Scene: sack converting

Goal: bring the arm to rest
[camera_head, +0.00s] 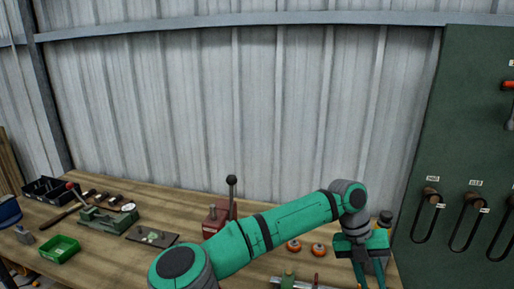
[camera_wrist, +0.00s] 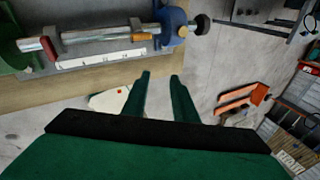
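My arm (camera_head: 290,225), green with dark joints, reaches across the workbench to the right in the head view, its wrist bent downward. My gripper (camera_head: 367,275) points down at the bench's right end, its fingertips cut off by the lower picture edge. In the wrist view the two green fingers of my gripper (camera_wrist: 160,76) stand apart with nothing between them. They are beyond the bench edge in that view, over grey floor.
The wooden bench (camera_head: 180,208) holds a red lever tool (camera_head: 216,216), two orange round pieces (camera_head: 318,250), a green tray (camera_head: 60,249) and a black bin (camera_head: 48,189). A blue-ended bench device (camera_wrist: 172,24) lies close to my fingers. A green tool board (camera_head: 470,130) stands right.

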